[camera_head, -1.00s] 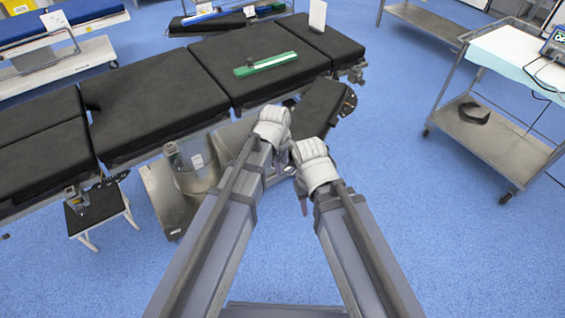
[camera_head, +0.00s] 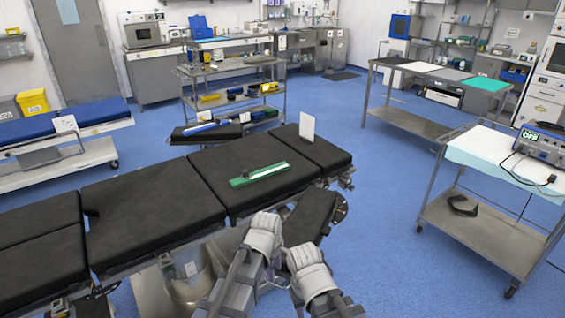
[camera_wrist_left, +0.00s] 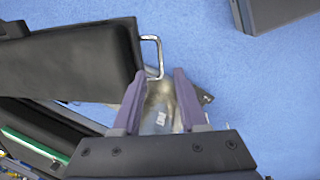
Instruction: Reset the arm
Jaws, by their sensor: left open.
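In the head view, both my arms reach up from the bottom middle, close beside each other. My left gripper (camera_head: 264,235) is in front of the black padded operating table (camera_head: 155,203). In the left wrist view its two purple-grey fingers (camera_wrist_left: 158,75) are apart with nothing held between them. My right gripper (camera_head: 308,268) is just to the right of the left one, by the table's small side pad (camera_head: 310,215). Its jaws are hidden, so I cannot tell their state.
A green-and-white instrument (camera_head: 259,174) lies on the table. At right stands a trolley (camera_head: 475,235) carrying a monitor (camera_head: 540,146). A shelf cart (camera_head: 230,75), another steel table (camera_head: 412,121) and cabinets stand behind. Blue floor (camera_head: 385,225) is clear between table and trolley.

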